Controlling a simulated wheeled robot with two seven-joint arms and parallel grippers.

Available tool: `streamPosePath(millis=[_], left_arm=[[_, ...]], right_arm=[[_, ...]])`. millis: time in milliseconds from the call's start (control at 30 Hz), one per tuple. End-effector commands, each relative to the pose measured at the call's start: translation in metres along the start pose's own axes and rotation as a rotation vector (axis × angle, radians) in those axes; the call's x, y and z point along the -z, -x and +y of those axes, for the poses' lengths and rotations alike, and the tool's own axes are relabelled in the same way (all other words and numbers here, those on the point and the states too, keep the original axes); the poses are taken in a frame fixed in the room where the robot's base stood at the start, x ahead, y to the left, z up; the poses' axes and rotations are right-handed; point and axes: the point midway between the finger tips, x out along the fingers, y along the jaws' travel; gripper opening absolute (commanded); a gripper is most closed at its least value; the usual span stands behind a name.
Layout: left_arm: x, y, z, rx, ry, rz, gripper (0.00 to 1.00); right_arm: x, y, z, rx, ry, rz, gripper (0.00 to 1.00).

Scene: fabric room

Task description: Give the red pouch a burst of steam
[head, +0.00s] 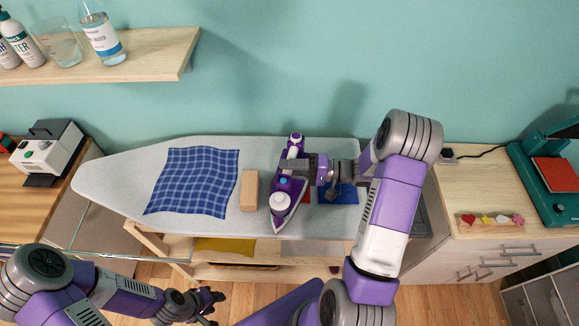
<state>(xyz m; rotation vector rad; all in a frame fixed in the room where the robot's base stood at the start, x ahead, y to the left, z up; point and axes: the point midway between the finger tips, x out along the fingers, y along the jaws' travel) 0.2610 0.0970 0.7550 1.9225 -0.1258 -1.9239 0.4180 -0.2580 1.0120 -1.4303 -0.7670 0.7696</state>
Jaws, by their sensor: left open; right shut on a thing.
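A purple and white steam iron (286,190) is over the right part of the ironing board (120,180). My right gripper (312,168) is shut on the iron, reaching it from the right. A small patch of red, likely the red pouch (307,196), shows on the board just right of the iron, mostly hidden by the iron and gripper. A blue pouch (349,194) lies right of it, partly hidden by my arm. I cannot tell whether the iron touches the red pouch. My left gripper (212,304) is open and empty, low in front of the board.
A blue plaid cloth (195,182) lies flat on the board, with a wooden block (249,191) between it and the iron. A heat press (548,195) with a red square stands on the right cabinet. A shelf (150,54) with bottles hangs upper left.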

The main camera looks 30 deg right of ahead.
Motion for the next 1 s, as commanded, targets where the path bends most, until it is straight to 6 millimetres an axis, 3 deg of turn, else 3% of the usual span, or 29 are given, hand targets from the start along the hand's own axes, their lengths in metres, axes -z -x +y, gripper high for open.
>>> streamPosePath(millis=[67,367,1000], left_arm=[[0.0,0.0005,0.0002,0.0,0.0,0.0,0.43],[0.0,0.0005,0.0002,0.0,0.0,0.0,0.0],[0.0,0.0004,0.0002,0.0,0.0,0.0,0.0]], right_arm=[[0.0002,-0.0007,-0.0033,0.008,0.004,-0.002,0.0],[0.0002,-0.0008,-0.0033,0.007,0.004,-0.002,0.0],[0.0001,-0.0008,-0.0033,0.007,0.004,-0.002,0.0]])
